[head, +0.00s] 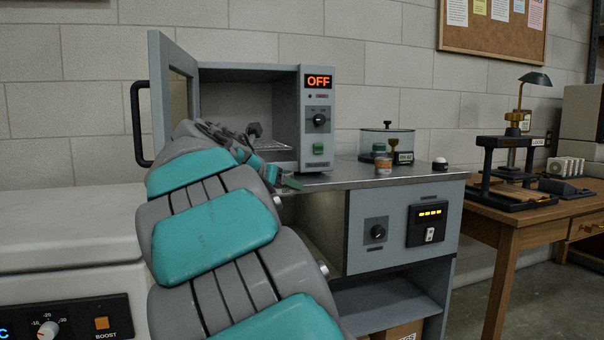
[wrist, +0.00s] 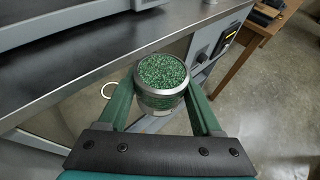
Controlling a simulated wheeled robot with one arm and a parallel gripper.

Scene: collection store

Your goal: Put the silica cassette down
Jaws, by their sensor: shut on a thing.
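The silica cassette (wrist: 162,74) is a round metal-rimmed cup filled with green granules, seen in the wrist view. My gripper (wrist: 162,92) is shut on it, one green finger on either side. The cassette is upright, in front of the counter's front edge, with the floor and cabinet front behind it in that view. In the head view my gripper (head: 289,182) shows only partly, beside my arm at the counter edge below the oven. I cannot make out the cassette there; my arm seems to hide it.
The grey metal counter (head: 345,177) bears an oven (head: 315,85) with its door open and its display reading OFF. A glass chamber (head: 400,143), an orange-banded jar (head: 383,165) and a small dome (head: 440,163) stand to the right. A wooden table (head: 520,208) is beyond.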

